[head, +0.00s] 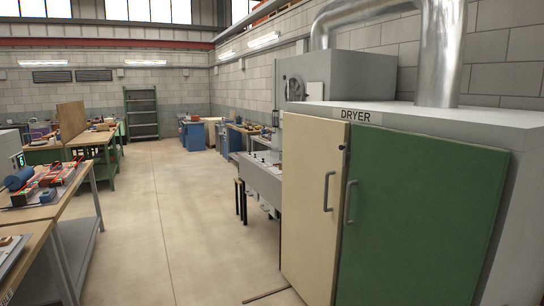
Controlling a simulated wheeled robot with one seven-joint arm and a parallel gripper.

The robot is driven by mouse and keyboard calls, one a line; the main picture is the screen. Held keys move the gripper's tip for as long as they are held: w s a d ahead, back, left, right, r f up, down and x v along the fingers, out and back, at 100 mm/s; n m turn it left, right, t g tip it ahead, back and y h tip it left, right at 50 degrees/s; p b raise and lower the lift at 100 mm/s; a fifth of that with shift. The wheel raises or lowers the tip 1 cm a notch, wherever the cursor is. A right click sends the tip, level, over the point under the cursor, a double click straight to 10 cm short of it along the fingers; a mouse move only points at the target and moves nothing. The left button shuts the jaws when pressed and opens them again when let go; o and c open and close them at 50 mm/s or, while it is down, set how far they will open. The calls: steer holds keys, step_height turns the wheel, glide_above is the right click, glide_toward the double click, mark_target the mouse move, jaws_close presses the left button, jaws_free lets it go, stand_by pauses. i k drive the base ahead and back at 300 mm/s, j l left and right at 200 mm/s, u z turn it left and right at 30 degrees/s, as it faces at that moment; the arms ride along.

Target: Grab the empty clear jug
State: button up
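I see no clear jug that I can make out in the head view. My gripper and arm are not in this view. Small items on the far benches are too small to tell apart.
A dryer cabinet (425,205) with one cream and one green door, both shut, stands close on the right. Workbenches with tools (45,190) line the left. A metal worktable (262,178) stands beyond the dryer. The concrete aisle (165,220) between them is clear.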

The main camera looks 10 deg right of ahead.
mark_target(273, 150)
steer(key=i+u, duration=0.25)
steer(key=i, duration=3.1)
steer(key=i+j, duration=0.1)
steer(key=i, duration=3.45)
steer(key=i+z, duration=0.4)
steer(key=i+j+z, duration=0.25)
steer(key=i+z, duration=0.15)
steer(key=i+j+z, duration=0.8)
